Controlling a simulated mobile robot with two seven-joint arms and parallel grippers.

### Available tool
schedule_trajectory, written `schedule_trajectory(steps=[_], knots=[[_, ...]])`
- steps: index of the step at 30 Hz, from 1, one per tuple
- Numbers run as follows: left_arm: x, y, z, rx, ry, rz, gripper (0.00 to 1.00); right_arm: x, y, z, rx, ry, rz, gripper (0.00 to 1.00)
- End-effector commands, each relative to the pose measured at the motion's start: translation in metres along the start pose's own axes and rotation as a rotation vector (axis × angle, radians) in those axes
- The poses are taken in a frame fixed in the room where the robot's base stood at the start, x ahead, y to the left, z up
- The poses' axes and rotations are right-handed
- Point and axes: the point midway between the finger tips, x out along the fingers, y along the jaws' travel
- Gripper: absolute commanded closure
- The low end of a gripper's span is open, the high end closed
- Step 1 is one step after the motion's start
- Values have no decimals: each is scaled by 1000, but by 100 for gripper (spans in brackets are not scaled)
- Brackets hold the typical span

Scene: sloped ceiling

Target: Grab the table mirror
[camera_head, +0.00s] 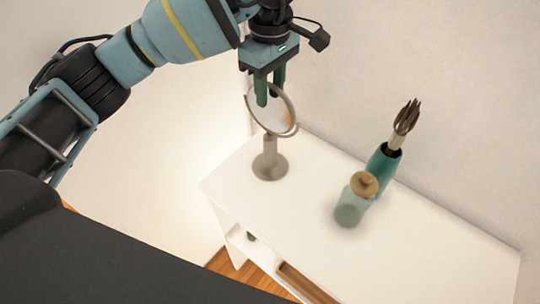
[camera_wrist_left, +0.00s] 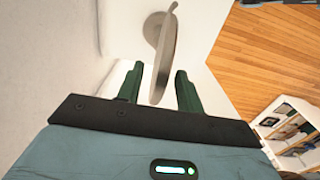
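The table mirror (camera_head: 268,142) stands upright on the left end of the white table (camera_head: 315,195), with a round frame, a short stem and a round base. My left gripper (camera_head: 269,95) points down at the top of its frame. In the left wrist view, the mirror's edge (camera_wrist_left: 165,60) shows between the two green fingers (camera_wrist_left: 158,92), with a gap on each side. The fingers are open and do not appear to touch it. My right gripper is not in view.
A frosted jar with a wooden lid (camera_head: 351,205) and a teal vase with brown stems (camera_head: 382,165) stand right of the mirror. A wall (camera_head: 430,80) is behind the table. The table's front left surface is clear.

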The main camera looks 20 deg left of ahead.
Motion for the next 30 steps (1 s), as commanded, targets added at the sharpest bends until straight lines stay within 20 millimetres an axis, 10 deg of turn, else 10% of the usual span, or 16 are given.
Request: schedule_trajectory(steps=[9,18,30], knots=[[7,0,0,0,-1,0,64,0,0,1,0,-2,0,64],[6,0,0,0,-1,0,100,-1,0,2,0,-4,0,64],[6,0,0,0,-1,0,100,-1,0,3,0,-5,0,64]])
